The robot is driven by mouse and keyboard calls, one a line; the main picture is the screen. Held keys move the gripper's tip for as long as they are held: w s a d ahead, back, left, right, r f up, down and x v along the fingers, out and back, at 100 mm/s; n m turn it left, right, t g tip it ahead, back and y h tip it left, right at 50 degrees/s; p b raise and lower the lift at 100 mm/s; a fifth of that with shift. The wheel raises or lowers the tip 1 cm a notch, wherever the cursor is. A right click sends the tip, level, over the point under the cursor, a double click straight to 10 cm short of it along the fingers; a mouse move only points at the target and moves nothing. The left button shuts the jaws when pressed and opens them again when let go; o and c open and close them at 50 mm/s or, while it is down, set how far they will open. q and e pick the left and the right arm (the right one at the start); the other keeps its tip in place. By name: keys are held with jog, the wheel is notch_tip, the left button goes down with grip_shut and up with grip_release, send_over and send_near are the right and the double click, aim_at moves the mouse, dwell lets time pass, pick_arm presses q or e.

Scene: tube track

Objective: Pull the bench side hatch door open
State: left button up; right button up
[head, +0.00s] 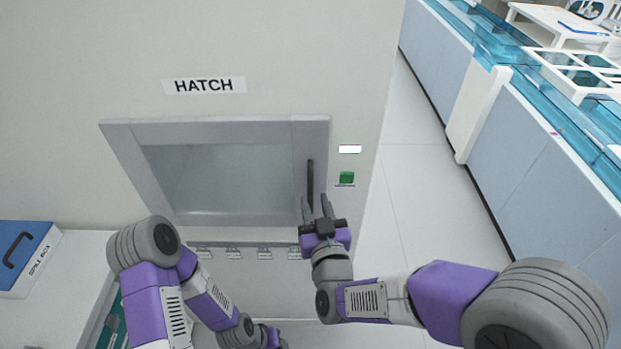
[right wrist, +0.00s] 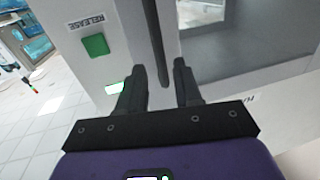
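The hatch door (head: 230,130) is a grey framed panel with a see-through window, set in the pale wall under a "HATCH" sign. It looks closed. Its dark upright bar handle (head: 310,180) is on the right side of the frame. My right gripper (head: 316,208) is at the handle's lower end, fingers pointing up at it. In the right wrist view the fingers (right wrist: 160,75) are apart, and the handle (right wrist: 156,40) ends just ahead of the gap between them. I cannot tell whether they touch it. My left arm is at the lower left; its gripper does not show.
A green release button (head: 346,177) and a lit white panel (head: 349,149) are right of the door. Several small clips (head: 233,253) line the wall below it. A blue spill box (head: 25,255) is on the left counter. Open floor (head: 420,190) lies right.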

aim_at(311, 192)
jog(key=shift+w+a, duration=0.25)
jog(key=shift+w, duration=1.05)
jog(key=shift+w+a, duration=0.25)
jog(key=shift+w, duration=1)
jog(key=shift+c, duration=0.3)
grip_shut()
